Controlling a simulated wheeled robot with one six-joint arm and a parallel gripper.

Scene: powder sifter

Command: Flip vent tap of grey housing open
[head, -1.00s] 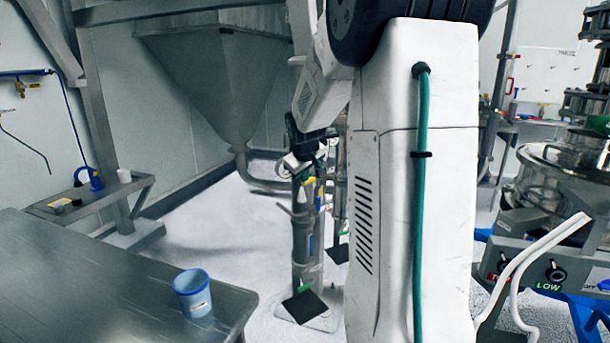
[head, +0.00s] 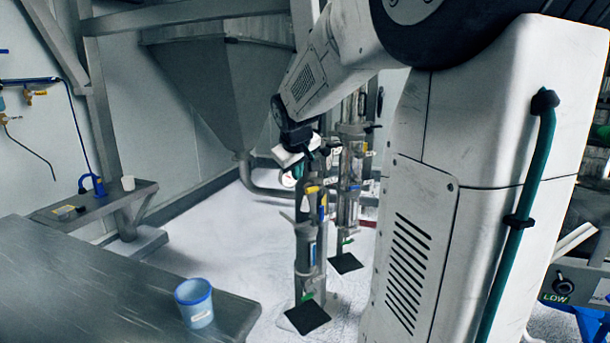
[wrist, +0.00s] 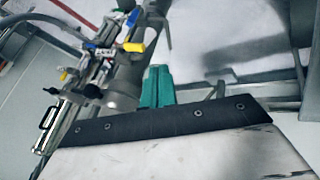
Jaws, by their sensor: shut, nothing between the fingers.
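The grey housing (head: 306,255) is an upright steel cylinder on the floor, with a yellow lever (head: 314,189) and blue parts near its top. My gripper (head: 299,157) is above its top in the head view, partly hidden by the wrist. In the wrist view the teal fingers of my gripper (wrist: 157,76) are shut and empty. The grey housing (wrist: 122,82) lies left of them there, with a yellow lever (wrist: 133,46) and a blue one (wrist: 133,17). I cannot tell which lever is the vent tap or whether the fingers touch anything.
A second housing (head: 350,190) with a clear tube stands close behind. A steel table (head: 90,290) with a blue cup (head: 194,302) is at left front. A large hopper (head: 225,95) hangs behind. Floor between table and housings is clear.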

